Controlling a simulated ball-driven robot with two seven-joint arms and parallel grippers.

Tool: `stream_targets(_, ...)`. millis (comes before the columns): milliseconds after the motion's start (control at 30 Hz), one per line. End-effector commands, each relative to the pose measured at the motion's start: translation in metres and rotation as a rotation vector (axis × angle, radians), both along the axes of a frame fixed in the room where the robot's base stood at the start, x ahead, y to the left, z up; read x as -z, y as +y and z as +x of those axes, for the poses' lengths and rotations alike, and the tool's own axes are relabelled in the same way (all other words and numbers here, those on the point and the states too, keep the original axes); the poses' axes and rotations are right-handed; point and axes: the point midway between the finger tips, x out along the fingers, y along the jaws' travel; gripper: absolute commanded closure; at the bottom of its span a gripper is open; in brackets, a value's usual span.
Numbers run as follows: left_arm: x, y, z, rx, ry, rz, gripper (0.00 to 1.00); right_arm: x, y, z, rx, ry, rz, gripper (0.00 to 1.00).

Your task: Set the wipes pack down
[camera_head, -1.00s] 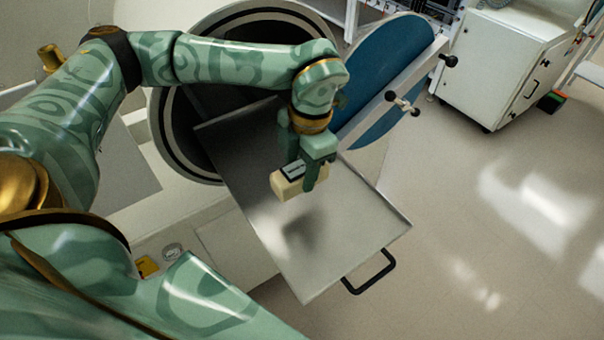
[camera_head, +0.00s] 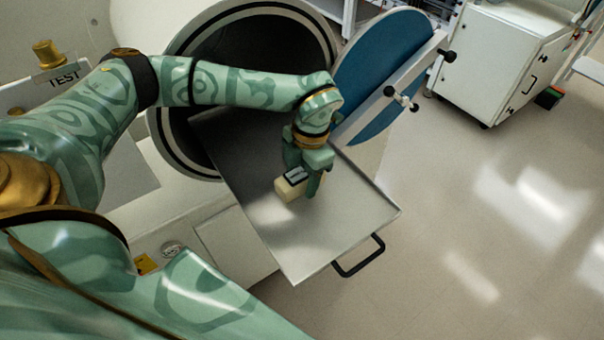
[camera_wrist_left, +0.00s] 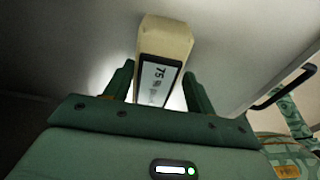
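The wipes pack (camera_head: 288,190) is a small cream block with a dark-edged white label. It is at my left gripper (camera_head: 307,188), low over the metal sliding tray (camera_head: 348,207). In the left wrist view the pack (camera_wrist_left: 166,42) sits between the two fingers of the left gripper (camera_wrist_left: 163,88), its label marked 75. The fingers lie close along both sides of the pack. The pack appears to be at or very near the tray surface; I cannot tell if it touches. My right gripper is not in view.
The tray extends from the round dark port opening (camera_head: 265,50), with a black handle (camera_head: 360,256) at its front edge. The blue round door (camera_head: 385,70) stands open at the right. Bare tray surface lies around the pack. A white cabinet (camera_head: 505,65) stands farther right.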

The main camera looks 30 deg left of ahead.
Motion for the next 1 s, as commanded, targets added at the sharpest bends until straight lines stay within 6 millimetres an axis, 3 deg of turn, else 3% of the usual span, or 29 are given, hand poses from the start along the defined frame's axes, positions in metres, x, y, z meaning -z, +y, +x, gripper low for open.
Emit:
stream_targets(300,-0.001,0.000,0.000,0.000,0.000,0.000,0.33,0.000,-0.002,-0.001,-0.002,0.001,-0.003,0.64)
stream_targets(433,-0.011,-0.001,0.001,0.000,-0.002,-0.001,0.33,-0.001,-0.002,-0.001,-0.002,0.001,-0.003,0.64)
stream_targets(800,-0.092,-0.005,0.013,0.000,-0.004,-0.001,0.33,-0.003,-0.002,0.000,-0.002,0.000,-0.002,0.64)
stream_targets(1000,-0.118,-0.007,0.017,-0.001,-0.001,0.000,0.33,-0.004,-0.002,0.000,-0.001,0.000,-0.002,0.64)
